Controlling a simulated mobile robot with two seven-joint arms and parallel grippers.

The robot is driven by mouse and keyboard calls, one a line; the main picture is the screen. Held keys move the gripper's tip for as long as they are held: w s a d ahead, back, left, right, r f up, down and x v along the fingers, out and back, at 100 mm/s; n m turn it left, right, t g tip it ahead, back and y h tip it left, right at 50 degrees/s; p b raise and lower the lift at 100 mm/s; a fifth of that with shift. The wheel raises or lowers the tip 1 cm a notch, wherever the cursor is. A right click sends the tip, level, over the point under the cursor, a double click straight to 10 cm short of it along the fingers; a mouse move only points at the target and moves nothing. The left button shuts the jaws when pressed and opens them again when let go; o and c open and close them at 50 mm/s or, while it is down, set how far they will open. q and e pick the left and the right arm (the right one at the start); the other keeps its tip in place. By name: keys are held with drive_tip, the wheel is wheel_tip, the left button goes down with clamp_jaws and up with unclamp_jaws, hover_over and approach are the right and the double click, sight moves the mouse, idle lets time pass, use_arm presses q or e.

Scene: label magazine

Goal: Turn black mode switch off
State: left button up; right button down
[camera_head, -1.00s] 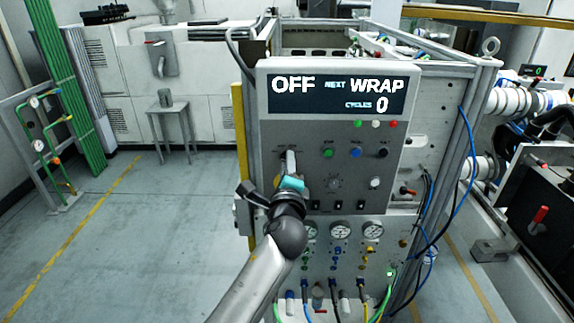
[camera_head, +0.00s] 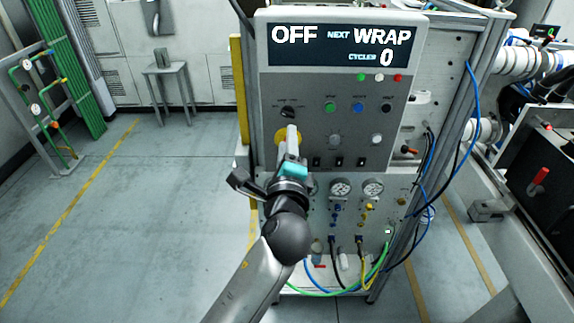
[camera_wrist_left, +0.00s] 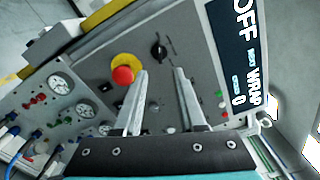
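The black mode switch (camera_head: 288,112) is a small round knob at the upper left of the grey control panel. In the wrist view the switch (camera_wrist_left: 158,50) lies beyond the fingertips, roughly between them, with nothing touching it. My left gripper (camera_head: 291,130) shows just below the switch in the head view. Its two fingers are apart and empty in the wrist view (camera_wrist_left: 161,73). The display (camera_head: 340,46) reads OFF, NEXT WRAP, CYCLES 0. My right gripper is not in view.
A red mushroom button (camera_wrist_left: 123,75) on a yellow ring sits beside one finger, close to it in the picture. Green (camera_head: 330,107), blue (camera_head: 358,107) and black (camera_head: 386,108) buttons lie right of the switch. Gauges (camera_head: 340,189) and hoses are below.

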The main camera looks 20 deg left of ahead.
use_arm(q)
drive_tip(key=v, duration=0.6)
drive_tip(key=shift+s+b, duration=0.15)
drive_tip(key=shift+b, duration=0.25)
drive_tip(key=s+d+f+n+g+h+b, duration=0.1)
drive_tip(key=s+f+g+h+b, duration=0.15)
drive_tip(key=f, duration=1.15)
drive_tip(key=s+f+n+g+h+b, duration=0.1)
drive_tip(key=s+f+n+g+b, duration=0.15)
drive_tip(key=f, duration=1.25)
drive_tip(key=s+d+f+n+g+h+b, duration=0.1)
drive_tip(key=f+g+b, duration=0.2)
drive_tip(key=f, duration=1.1)
drive_tip(key=s+a+f+n+g+b, duration=0.2)
drive_tip(key=s+f+n, duration=0.2)
drive_tip(key=s+f, duration=0.6)
drive_tip(key=s+a+f+n+g+b, duration=0.3)
drive_tip(key=s+f+n, duration=0.1)
drive_tip(key=s+f, duration=0.6)
drive_tip(key=s+a+f+n+g+b, duration=0.3)
drive_tip(key=s+f, duration=0.7)
drive_tip(key=s, duration=0.4)
drive_tip(key=shift+f+n, duration=0.35)
drive_tip(key=shift+n, duration=0.3)
drive_tip(key=shift+w+h, duration=0.1)
drive_tip(key=shift+h, duration=0.15)
